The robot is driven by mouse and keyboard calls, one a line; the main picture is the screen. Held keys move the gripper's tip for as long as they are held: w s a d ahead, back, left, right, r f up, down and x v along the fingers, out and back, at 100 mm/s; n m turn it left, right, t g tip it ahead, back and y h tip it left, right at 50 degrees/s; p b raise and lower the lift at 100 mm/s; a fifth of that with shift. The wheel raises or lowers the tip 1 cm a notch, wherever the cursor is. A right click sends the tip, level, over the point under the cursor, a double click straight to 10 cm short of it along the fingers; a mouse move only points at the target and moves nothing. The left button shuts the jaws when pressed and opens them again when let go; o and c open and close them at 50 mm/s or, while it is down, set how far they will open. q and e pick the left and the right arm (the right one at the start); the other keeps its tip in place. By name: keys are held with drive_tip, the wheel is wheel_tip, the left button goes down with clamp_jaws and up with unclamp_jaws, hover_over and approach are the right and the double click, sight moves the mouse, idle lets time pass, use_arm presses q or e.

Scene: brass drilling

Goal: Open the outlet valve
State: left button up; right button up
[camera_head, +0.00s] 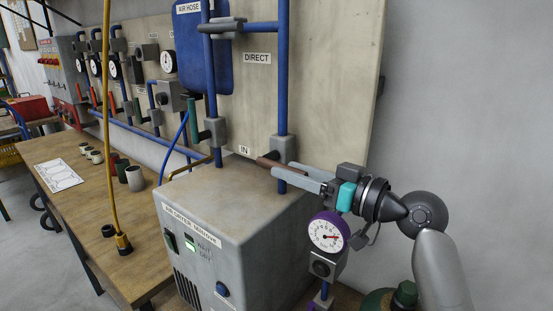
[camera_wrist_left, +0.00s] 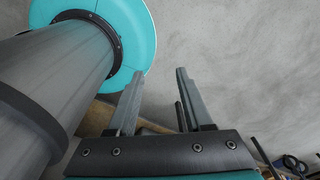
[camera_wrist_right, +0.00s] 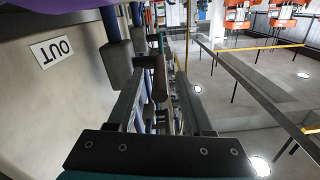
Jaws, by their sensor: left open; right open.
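The outlet valve is a grey block (camera_head: 284,148) on the right-hand blue pipe, with a brown-red handle (camera_head: 268,162) sticking out to the left. My right gripper (camera_head: 276,174) is open, with its fingertips close to this handle. In the right wrist view the handle (camera_wrist_right: 160,78) shows between the open fingers (camera_wrist_right: 158,100), beside the grey valve block (camera_wrist_right: 117,62). An upside-down OUT label (camera_wrist_right: 52,51) is on the board there. I cannot tell whether the fingers touch the handle. My left gripper (camera_wrist_left: 155,100) is open and empty, pointing at a grey wall.
The grey dryer cabinet (camera_head: 235,215) stands just below my right gripper. A purple-rimmed gauge (camera_head: 327,233) is close under the wrist. Another valve with a green handle (camera_head: 192,118) is on the left pipe, near the IN label (camera_head: 244,150). A wooden table (camera_head: 75,205) is at left.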

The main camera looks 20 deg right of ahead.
drive_tip(key=shift+x, duration=2.05)
drive_tip(key=shift+c, duration=0.3)
clamp_jaws()
